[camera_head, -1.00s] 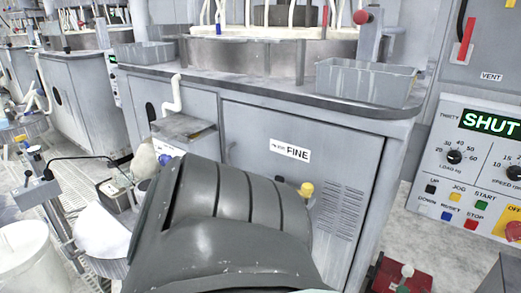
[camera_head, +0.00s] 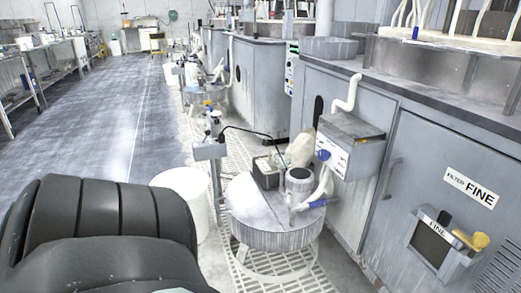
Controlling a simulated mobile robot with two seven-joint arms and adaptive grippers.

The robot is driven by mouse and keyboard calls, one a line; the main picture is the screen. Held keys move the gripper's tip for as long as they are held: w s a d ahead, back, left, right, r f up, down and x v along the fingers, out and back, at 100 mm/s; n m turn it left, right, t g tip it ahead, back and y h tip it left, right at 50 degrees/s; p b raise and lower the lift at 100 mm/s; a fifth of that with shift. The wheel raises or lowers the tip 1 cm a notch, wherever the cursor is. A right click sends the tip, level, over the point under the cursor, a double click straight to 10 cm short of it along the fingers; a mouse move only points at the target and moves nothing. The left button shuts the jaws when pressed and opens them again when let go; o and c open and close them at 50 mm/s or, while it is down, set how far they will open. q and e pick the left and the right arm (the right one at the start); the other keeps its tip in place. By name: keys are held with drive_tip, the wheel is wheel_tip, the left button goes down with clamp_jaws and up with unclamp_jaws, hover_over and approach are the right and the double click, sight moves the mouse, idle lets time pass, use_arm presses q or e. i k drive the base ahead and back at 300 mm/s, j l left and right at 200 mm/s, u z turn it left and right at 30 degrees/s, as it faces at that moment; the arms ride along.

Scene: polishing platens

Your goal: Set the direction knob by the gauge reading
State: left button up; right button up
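No gauge face or direction knob can be clearly made out in this view. A grey box (camera_head: 350,141) on the side of the near machine has a pale front plate with small marks, too small to read. A blue round part (camera_head: 323,155) sits at its left. A yellow handle (camera_head: 470,240) sticks out by a small dark window marked FINE on the machine's cabinet (camera_head: 410,170). Neither gripper is in view. A dark grey ribbed arm part of mine fills the lower left.
A round stand (camera_head: 275,238) holding small devices is on the grating before the cabinet. A white bucket (camera_head: 183,185) stands left of it. More machines line the right side going back. An open grey floor aisle (camera_head: 110,120) runs along the left.

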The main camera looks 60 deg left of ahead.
sight(323, 155)
drive_tip(key=k+l+u, duration=0.1)
drive_tip(key=u, duration=1.3)
